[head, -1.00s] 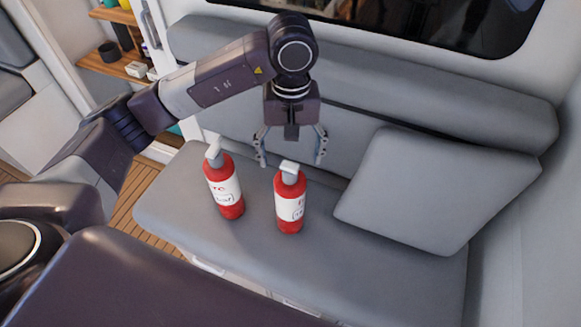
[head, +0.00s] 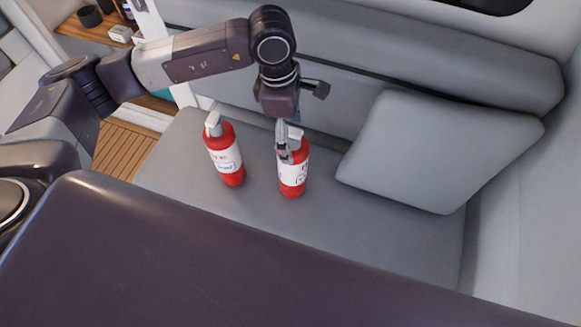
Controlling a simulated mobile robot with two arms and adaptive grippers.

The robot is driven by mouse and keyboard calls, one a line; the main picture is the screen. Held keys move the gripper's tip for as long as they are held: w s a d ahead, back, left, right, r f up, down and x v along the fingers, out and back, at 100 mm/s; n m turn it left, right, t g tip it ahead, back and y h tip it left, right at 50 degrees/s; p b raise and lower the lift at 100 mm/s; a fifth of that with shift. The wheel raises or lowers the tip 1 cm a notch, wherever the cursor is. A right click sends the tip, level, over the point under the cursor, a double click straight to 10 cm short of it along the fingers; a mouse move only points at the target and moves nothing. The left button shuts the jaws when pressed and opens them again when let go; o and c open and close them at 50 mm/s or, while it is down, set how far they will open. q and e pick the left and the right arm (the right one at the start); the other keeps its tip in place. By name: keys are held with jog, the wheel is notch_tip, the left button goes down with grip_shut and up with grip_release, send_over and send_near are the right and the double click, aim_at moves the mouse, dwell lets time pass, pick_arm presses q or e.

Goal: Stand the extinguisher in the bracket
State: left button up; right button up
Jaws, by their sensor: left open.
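Two red extinguishers with white labels and light grey tops stand upright on the grey seat cushion. The left extinguisher (head: 225,160) is fully visible and clear of my gripper. The right extinguisher (head: 296,176) is partly hidden behind my left gripper (head: 284,150). That gripper points down, open, and is seen edge-on, with its fingers at the upper part of the right extinguisher. I cannot tell whether they touch it. The bracket does not show. My right gripper is out of view.
The bench seat (head: 250,215) has bare room in front of the extinguishers. A grey pillow (head: 440,150) leans on the backrest at the right. A wooden shelf (head: 88,32) with small items is at the upper left.

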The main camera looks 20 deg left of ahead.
aim_at(296, 151)
pick_arm(q)
jog(key=f, duration=0.1)
jog(key=f+p, duration=0.1)
jog(key=shift+d+f, duration=0.25)
jog(key=shift+f, duration=0.05)
jog(key=shift+d+f+p, duration=0.1)
jog(key=shift+f+p, duration=0.25)
jog(key=shift+p, duration=0.05)
jog(key=f, duration=0.1)
jog(key=f+p, duration=0.1)
jog(key=f, duration=0.1)
jog(key=shift+d+f, duration=0.2)
jog(key=shift+f, duration=0.05)
jog(key=shift+w+f, duration=0.1)
jog(key=shift+f, duration=0.25)
jog(key=shift+c, duration=0.2)
jog(key=c, duration=2.1)
jog(key=shift+w+r, duration=0.15)
jog(key=shift+w, duration=0.05)
grip_shut()
